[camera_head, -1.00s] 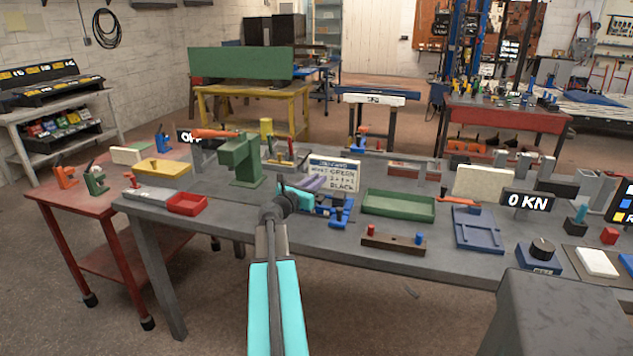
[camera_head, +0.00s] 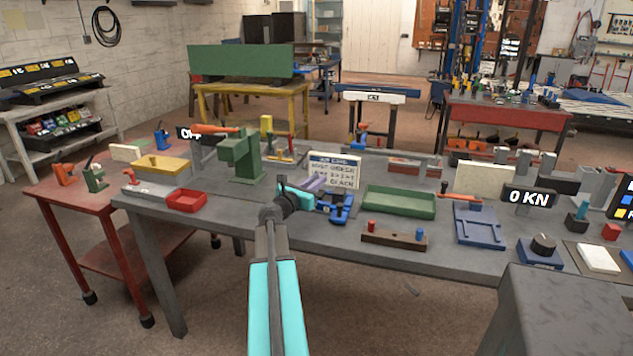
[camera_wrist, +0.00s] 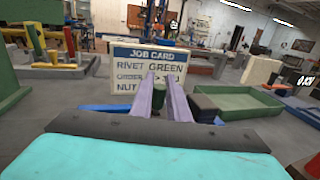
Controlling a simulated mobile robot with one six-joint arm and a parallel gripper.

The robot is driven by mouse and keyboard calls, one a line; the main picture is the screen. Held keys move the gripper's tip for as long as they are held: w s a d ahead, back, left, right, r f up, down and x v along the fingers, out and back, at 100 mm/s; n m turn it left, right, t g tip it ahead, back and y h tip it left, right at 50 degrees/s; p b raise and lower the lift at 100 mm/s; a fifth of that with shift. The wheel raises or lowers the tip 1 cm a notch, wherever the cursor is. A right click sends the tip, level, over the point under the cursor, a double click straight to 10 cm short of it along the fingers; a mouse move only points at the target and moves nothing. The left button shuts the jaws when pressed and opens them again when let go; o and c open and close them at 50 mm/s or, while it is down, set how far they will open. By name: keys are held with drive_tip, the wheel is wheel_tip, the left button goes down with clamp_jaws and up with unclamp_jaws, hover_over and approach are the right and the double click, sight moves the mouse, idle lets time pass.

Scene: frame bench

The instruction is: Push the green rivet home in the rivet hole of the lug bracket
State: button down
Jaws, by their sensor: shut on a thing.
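My gripper (camera_head: 315,182) reaches over the near side of the grey bench, in front of the job card (camera_head: 335,170). In the wrist view its two lilac fingers (camera_wrist: 162,98) point away, towards the card. They are shut on a dark green cylinder, which looks like the green rivet (camera_wrist: 147,104). A blue fixture (camera_head: 342,208), which may be the lug bracket, stands right beside and below the fingers. Its blue edge shows behind my wrist in the wrist view (camera_wrist: 98,107). The rivet hole is hidden, and I cannot tell whether the rivet is in it.
A green tray (camera_head: 400,205) lies to the right. A wooden block with red and blue pegs (camera_head: 393,241) is near the front edge. A green press (camera_head: 240,160) and a red tray (camera_head: 187,201) are to the left. A blue plate (camera_head: 478,228) lies further right.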

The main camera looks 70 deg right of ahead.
drive_tip(key=shift+f+b, duration=0.4)
drive_tip(key=shift+f, duration=0.25)
drive_tip(key=c, duration=1.6)
unclamp_jaws()
drive_tip(key=b+v, duration=0.1)
drive_tip(key=v, duration=1.1)
drive_tip(key=shift+a, duration=0.35)
drive_tip(key=shift+w+a+b, duration=0.1)
drive_tip(key=shift+a+b, duration=0.2)
drive_tip(key=shift+a, duration=0.25)
drive_tip(key=shift+r, duration=0.1)
